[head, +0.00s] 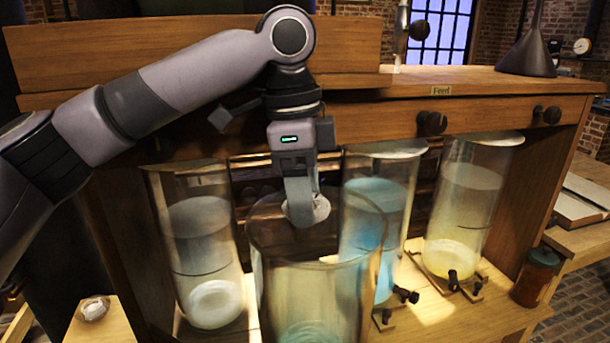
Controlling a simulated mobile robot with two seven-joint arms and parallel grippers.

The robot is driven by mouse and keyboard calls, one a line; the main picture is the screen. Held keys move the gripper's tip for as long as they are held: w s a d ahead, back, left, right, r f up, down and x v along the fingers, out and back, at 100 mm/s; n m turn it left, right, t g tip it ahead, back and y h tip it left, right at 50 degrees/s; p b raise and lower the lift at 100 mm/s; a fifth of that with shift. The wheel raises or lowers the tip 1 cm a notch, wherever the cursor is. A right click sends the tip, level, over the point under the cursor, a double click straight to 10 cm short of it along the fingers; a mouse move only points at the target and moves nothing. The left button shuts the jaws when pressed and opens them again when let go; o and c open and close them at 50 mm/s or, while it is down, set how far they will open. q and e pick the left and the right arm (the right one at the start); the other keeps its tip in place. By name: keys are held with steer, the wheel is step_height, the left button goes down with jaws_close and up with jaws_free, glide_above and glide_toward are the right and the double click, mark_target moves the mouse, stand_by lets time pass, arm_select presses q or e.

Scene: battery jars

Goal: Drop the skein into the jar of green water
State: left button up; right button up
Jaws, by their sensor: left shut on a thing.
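My left gripper (301,203) points down and is shut on a small pale skein (317,209). In the head view the skein shows within the outline of the mouth of the large front glass jar (262,275). I cannot tell whether it is just above the rim or slightly inside it. This front jar has a faint green tint at its bottom, so it looks like the jar of green water; its lower end is cut off by the picture edge. My right gripper is not in view.
Behind stand a jar of greyish liquid (205,255), a jar of blue liquid (375,215) and a jar of yellowish liquid (465,205). A wooden beam (470,105) with knobs runs above them. A small brown jar (536,278) is at right, a pale lump (95,308) at lower left.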

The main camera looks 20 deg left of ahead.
arm_select(q)
steer(key=shift+f, duration=0.1)
steer(key=o, duration=1.1)
step_height(320, 180, up, 20)
stand_by(0.8)
steer(key=shift+s, duration=0.1)
stand_by(0.4)
